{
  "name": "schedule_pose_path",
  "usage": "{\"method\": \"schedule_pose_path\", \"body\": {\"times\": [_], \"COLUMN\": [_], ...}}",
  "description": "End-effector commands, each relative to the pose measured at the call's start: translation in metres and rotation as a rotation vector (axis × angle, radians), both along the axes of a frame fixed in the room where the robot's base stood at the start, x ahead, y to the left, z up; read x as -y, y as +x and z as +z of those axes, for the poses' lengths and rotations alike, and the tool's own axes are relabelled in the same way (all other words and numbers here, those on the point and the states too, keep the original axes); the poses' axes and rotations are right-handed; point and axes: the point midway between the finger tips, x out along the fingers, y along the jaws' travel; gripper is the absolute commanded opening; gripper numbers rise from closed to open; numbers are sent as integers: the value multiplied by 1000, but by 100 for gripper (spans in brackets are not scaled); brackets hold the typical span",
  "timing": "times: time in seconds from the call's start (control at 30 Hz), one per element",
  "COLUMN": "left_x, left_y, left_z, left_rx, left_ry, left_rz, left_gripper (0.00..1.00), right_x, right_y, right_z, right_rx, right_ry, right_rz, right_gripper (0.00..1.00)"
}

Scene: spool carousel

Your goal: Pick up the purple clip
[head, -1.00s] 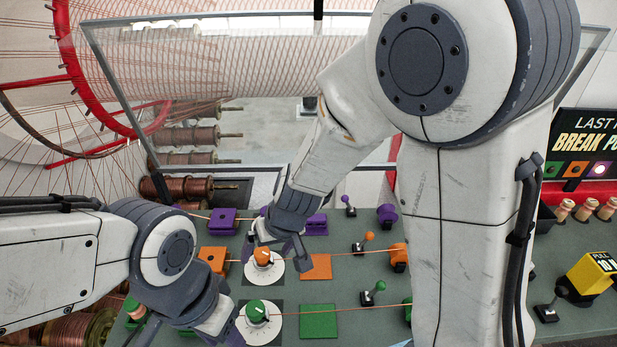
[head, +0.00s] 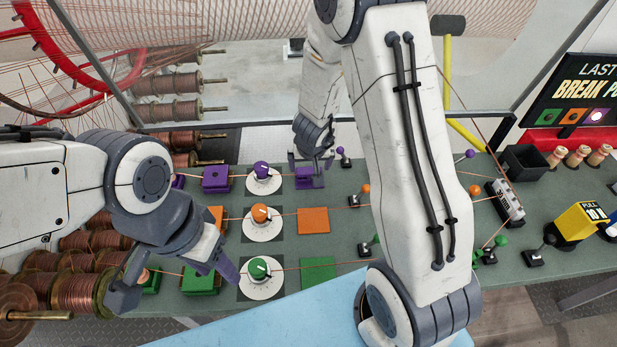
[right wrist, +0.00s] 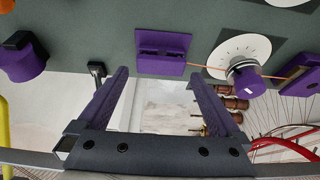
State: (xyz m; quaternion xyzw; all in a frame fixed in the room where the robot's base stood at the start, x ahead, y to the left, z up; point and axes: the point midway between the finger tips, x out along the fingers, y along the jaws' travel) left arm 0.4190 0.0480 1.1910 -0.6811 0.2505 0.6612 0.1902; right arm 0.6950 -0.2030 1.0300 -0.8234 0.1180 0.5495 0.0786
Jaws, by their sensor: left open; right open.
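The purple clip (head: 304,176) sits on a purple square pad at the back of the green board. In the right wrist view the clip (right wrist: 161,50) lies on its pad, just beyond the fingertips and roughly centred between them. My right gripper (head: 310,162) is open and empty at the back of the board, close to the clip; its spread fingers also show in the right wrist view (right wrist: 158,76). They do not appear to touch the clip. My left gripper (head: 172,287) is open and empty at the front left, over the green row.
Left of the clip is a purple knob on a white dial (head: 262,180). An orange dial (head: 261,222) and a green dial (head: 260,270) stand in front of it. Small levers (head: 342,152) stand to the right. Copper spools (head: 62,290) line the left. A black bin (head: 524,162) is at right.

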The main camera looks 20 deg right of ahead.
Motion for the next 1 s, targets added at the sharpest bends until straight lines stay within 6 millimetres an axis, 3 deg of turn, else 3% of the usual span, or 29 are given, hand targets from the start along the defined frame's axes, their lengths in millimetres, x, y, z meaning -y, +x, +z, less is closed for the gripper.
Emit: {"method": "schedule_pose_path", "body": {"times": [0.03, 0.17, 0.43, 0.47, 0.63, 1.0], "left_x": [0, 0, 0, 0, 0, 0], "left_y": [0, 0, 0, 0, 0, 0], "left_z": [-11, -23, -22, -22, -22, -16], "left_rx": [0, 0, 0, 0, 0, 0], "left_ry": [0, 0, 0, 0, 0, 0], "left_rz": [1, 1, 0, 0, 0, 0], "left_gripper": [50, 50, 50, 50, 50, 50], "right_x": [1, 2, 1, 1, 2, 2], "right_y": [3, 11, 14, 14, 14, 14], "right_z": [-14, -32, -33, -33, -33, -26], "right_rx": [-1, -1, 0, 0, 0, 0], "right_ry": [0, 0, 1, 1, 1, 1], "right_rz": [0, 2, 5, 5, 5, 5], "right_gripper": [100, 100, 100, 92, 29, 28]}}
